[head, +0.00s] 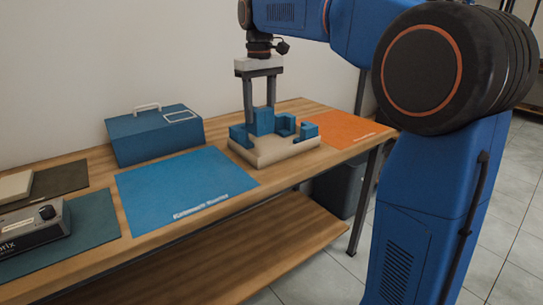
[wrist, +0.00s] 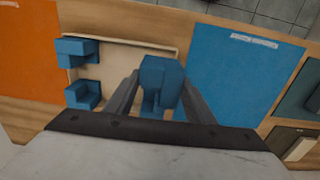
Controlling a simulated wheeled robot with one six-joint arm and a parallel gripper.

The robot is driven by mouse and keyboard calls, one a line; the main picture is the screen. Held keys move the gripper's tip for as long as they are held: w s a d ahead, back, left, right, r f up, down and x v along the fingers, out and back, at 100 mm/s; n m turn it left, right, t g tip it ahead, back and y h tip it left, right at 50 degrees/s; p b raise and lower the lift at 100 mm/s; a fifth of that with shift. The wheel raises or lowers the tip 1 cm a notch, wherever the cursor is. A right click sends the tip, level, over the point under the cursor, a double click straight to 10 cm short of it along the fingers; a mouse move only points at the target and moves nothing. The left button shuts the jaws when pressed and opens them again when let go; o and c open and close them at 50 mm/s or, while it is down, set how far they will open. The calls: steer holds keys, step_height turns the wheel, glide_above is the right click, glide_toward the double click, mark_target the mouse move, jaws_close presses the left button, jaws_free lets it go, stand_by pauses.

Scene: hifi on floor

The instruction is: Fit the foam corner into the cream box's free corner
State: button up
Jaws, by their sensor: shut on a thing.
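The cream box (head: 275,154) sits on the wooden table, with blue foam corners at its left (head: 238,135), back (head: 285,124) and right (head: 305,131) corners in the head view. Its near corner looks bare there. My gripper (head: 260,106) points down over the box, shut on a blue foam corner (head: 262,122). In the wrist view the held foam corner (wrist: 161,75) is between my fingers, by the right side of the cream box (wrist: 120,57). Two seated foam corners (wrist: 76,50) (wrist: 83,94) show at its left. Whether the held piece touches the box is unclear.
An orange mat (head: 332,129) lies right of the box and a blue mat (head: 183,187) left of it. A blue toolbox (head: 155,134) stands at the back near the wall. A grey device (head: 35,228) sits on a dark green mat at far left.

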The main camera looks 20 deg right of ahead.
mark_target(262, 125)
step_height(262, 125, down, 5)
steer(key=shift+d, duration=0.15)
steer(key=shift+f, duration=2.4)
steer(key=o, duration=1.1)
steer(key=shift+f, duration=0.1)
step_height(262, 125, up, 12)
steer(key=shift+r, duration=0.15)
steer(key=shift+s, duration=0.1)
